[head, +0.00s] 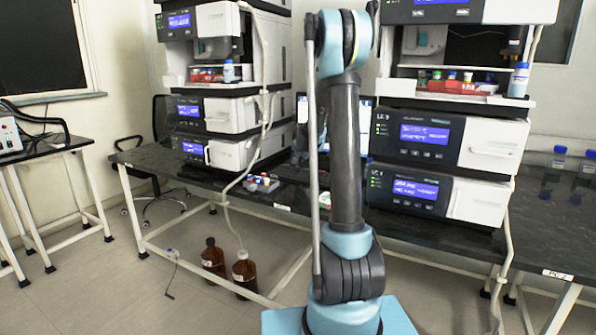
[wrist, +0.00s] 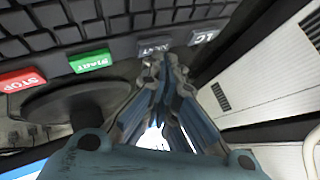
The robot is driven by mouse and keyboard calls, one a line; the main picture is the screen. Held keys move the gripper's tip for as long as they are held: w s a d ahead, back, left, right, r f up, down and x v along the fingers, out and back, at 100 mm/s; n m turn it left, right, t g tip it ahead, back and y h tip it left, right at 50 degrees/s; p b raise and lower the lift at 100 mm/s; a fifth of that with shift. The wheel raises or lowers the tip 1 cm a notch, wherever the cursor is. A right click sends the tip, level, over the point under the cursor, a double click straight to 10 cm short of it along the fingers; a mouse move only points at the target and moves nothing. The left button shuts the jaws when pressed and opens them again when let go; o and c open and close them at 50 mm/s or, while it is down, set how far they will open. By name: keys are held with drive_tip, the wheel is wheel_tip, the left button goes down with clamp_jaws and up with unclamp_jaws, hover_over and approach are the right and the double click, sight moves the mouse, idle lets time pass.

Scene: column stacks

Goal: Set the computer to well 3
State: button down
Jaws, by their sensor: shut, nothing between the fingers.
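The computer's screen (head: 365,112) stands between the two instrument stacks, mostly hidden behind my arm, so what it reads cannot be told. Its dark keyboard (head: 284,169) lies on the bench in front. In the wrist view the keyboard (wrist: 110,20) fills the top, with a red STOP key (wrist: 20,80), a green START key (wrist: 90,61), a grey key with a hard-to-read label (wrist: 154,46) and a grey LC key (wrist: 203,38) along its near edge. My gripper (wrist: 163,62) is shut and empty, its tips at or just over the grey middle key; contact cannot be told.
Instrument stacks stand left (head: 222,110) and right (head: 440,165) of the computer, close to my arm. Small coloured items (head: 262,183) lie on the bench left of the keyboard. Brown bottles (head: 245,272) stand on the floor. A dark round disc (wrist: 75,108) is below the keys.

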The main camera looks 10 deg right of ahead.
drive_tip(key=shift+r, duration=0.55)
drive_tip(key=shift+r, duration=2.5)
idle(1.9)
wheel_tip(320, 180, up, 4)
drive_tip(key=shift+f, duration=0.2)
drive_tip(key=shift+f, duration=0.1)
drive_tip(key=shift+f, duration=4.3)
